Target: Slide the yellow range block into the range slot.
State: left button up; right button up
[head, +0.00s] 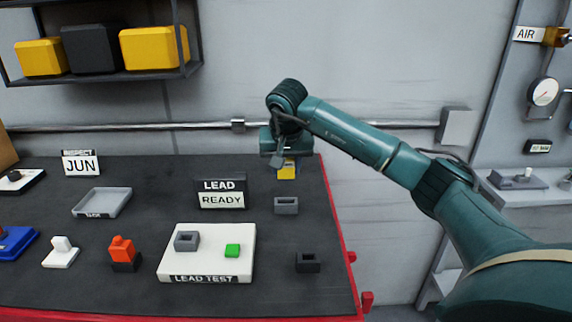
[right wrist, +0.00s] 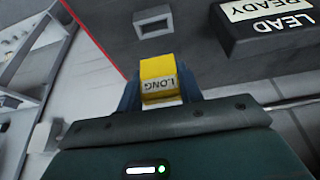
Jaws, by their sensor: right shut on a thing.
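The yellow block (head: 287,171), marked LONG in the right wrist view (right wrist: 159,80), is held between the fingers of my right gripper (head: 286,163). It hangs at the back right of the dark table, and whether it touches the top is unclear. A grey slotted block (head: 286,205) stands nearer the front, just below the held block in the head view; it also shows in the right wrist view (right wrist: 153,23). A black slotted block (head: 307,262) stands farther forward. No range label is readable, so I cannot tell which is the range slot. My left gripper is out of view.
The LEAD READY sign (head: 221,194) stands left of the grey slotted block. The white LEAD TEST board (head: 210,269) lies in front of it. The table's red right edge (head: 343,240) is close to both slotted blocks. A grey tray (head: 101,202) lies left.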

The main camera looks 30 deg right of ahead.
aim_at(287, 199)
jog(key=shift+f+b, duration=0.35)
jog(key=shift+f, duration=0.4)
notch_tip(287, 199, down, 2)
jog(key=shift+f+b, duration=0.25)
jog(key=shift+b, duration=0.45)
jog(key=shift+f+b, duration=0.35)
jog(key=shift+f, duration=0.3)
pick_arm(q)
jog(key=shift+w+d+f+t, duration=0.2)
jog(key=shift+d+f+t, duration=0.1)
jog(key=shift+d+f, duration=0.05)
pick_arm(e)
jog(key=shift+f, duration=0.2)
pick_arm(q)
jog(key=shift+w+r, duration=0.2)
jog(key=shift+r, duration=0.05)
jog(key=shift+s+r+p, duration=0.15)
jog(key=shift+p, duration=0.25)
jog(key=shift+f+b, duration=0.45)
jog(key=shift+b, duration=0.15)
pick_arm(e)
jog(key=shift+f, duration=0.95)
jog(key=o, duration=1)
jog(key=shift+f, duration=0.1)
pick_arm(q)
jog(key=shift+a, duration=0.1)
pick_arm(e)
jog(key=shift+o, duration=0.3)
